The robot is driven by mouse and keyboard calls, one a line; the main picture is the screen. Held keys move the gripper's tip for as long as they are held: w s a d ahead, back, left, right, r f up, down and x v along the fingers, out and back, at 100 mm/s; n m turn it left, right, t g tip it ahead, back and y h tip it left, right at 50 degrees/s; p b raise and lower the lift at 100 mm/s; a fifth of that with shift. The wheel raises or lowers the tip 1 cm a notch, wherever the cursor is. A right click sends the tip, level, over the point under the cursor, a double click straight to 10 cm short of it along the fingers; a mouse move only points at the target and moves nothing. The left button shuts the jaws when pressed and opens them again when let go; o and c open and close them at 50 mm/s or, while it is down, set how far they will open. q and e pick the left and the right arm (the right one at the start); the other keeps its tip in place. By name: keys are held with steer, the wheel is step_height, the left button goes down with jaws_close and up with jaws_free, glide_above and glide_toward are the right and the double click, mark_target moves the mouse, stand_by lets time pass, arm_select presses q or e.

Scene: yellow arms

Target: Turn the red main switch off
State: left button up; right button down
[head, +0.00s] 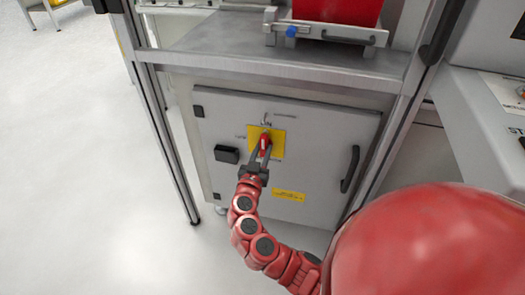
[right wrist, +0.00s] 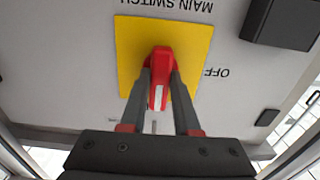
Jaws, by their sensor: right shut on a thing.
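The red main switch handle (head: 265,141) sits on a yellow square plate (head: 279,148) on a grey cabinet door. My right gripper (head: 260,151) reaches it from below in the head view and is shut on the handle. In the right wrist view, the fingers (right wrist: 160,92) lie on both sides of the red handle (right wrist: 159,62). The white stripe on the handle points toward the bottom of that view. My left gripper is not in view.
The grey cabinet door (head: 330,135) has a black handle (head: 349,169) on the right and a black box (head: 227,154) left of the switch. A shelf (head: 230,45) with a red object (head: 338,10) is above. Open floor (head: 80,170) lies left.

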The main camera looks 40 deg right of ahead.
steer(key=shift+n, duration=0.3)
steer(key=n, duration=0.2)
steer(key=shift+w+n, duration=0.1)
steer(key=shift+n, duration=0.3)
steer(key=n, duration=0.4)
steer(key=shift+a+r+p, duration=0.1)
steer(key=shift+p, duration=0.25)
steer(key=n+p, duration=0.1)
steer(key=n, duration=0.4)
steer(key=n+p, duration=0.2)
steer(key=n, duration=0.3)
steer(key=shift+f, duration=0.2)
steer(key=shift+n+p, duration=0.3)
steer(key=shift+n, duration=0.1)
steer(key=c, duration=0.6)
jaws_free()
steer(key=shift+w, duration=0.1)
steer(key=shift+c, duration=0.2)
